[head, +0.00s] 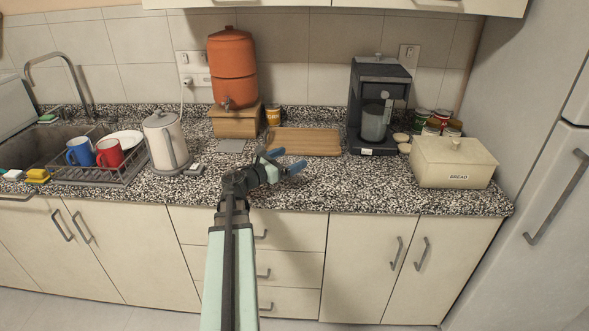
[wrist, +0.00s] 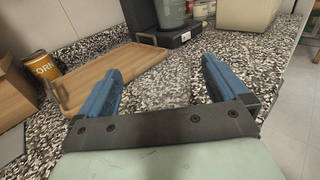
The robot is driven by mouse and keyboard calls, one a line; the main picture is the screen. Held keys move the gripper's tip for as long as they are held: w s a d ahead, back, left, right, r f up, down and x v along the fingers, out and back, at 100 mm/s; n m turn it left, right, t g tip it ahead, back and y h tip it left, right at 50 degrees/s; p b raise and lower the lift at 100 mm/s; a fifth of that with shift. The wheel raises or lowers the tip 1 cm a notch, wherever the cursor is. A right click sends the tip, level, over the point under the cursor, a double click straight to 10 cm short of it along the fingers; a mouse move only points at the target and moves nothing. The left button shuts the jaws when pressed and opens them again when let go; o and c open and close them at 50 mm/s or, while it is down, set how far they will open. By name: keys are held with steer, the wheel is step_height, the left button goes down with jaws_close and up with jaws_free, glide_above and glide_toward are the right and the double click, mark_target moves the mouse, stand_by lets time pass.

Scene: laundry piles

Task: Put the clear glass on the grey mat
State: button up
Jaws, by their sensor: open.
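A clear, greenish glass vessel (head: 374,123) stands upright in the bay of the black coffee machine (head: 379,92). Its lower part also shows at the top of the wrist view (wrist: 172,12). A flat grey mat (head: 231,146) lies on the counter in front of a wooden box, left of my gripper. A grey corner of it shows at the left of the wrist view (wrist: 12,145). My gripper (head: 289,160) is open and empty above the counter, in front of the cutting board and left of the machine. Its two blue fingers (wrist: 161,68) point toward the machine's side.
A wooden cutting board (head: 306,142) lies between mat and machine. An orange dispenser (head: 232,68) stands on the wooden box (head: 235,122), beside a yellow can (head: 273,116). A kettle (head: 166,143) stands left, a bread box (head: 453,162) right. Speckled counter before the machine is clear.

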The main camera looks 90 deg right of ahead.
steer(key=x, duration=0.2)
steer(key=shift+s+d, duration=0.25)
steer(key=shift+s, duration=0.05)
steer(key=c, duration=1.3)
